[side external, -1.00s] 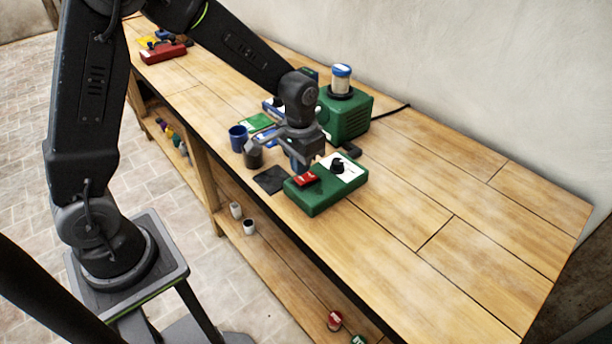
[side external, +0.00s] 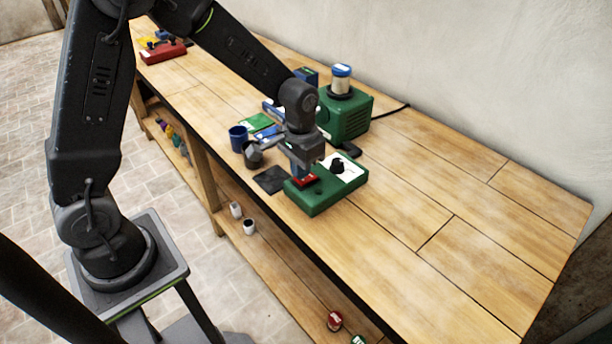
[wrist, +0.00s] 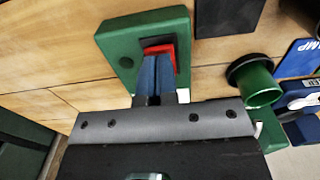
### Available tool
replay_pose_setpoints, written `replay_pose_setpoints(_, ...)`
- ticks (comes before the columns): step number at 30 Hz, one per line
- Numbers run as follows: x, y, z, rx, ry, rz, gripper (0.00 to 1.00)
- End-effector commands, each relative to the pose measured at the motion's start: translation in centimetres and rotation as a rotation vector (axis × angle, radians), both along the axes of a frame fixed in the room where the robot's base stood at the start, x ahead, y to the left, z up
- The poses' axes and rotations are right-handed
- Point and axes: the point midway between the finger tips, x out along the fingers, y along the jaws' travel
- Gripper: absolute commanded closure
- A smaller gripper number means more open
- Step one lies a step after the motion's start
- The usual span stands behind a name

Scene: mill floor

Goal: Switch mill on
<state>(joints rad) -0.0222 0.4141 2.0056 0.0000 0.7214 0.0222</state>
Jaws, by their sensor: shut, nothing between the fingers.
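The green control box (side external: 335,197) lies on the bench, with a red rocker switch (side external: 308,181) at its left end and a black knob (side external: 337,166) on a white plate. My gripper (side external: 299,175) points down at the switch, its blue fingers shut together and empty. In the wrist view the fingertips (wrist: 158,58) are at the red switch (wrist: 160,48) and cover part of it. They look to be touching it, but I cannot tell whether it is pressed. The green mill (side external: 350,117) with a blue-lidded clear jar (side external: 341,80) stands behind the box.
A dark square pad (side external: 270,179) lies left of the control box. A blue cup (side external: 238,138) and a blue box marked "AMP" (wrist: 304,55) are close by. A red box (side external: 163,53) is at the far end. The bench right of the control box is clear.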

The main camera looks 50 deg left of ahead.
Motion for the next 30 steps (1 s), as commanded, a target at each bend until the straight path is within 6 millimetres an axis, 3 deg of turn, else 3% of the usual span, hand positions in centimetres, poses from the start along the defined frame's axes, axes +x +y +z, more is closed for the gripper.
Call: replay_pose_setpoints(30,0.0,0.0,-1.3,0.000,0.000,0.000,1.00)
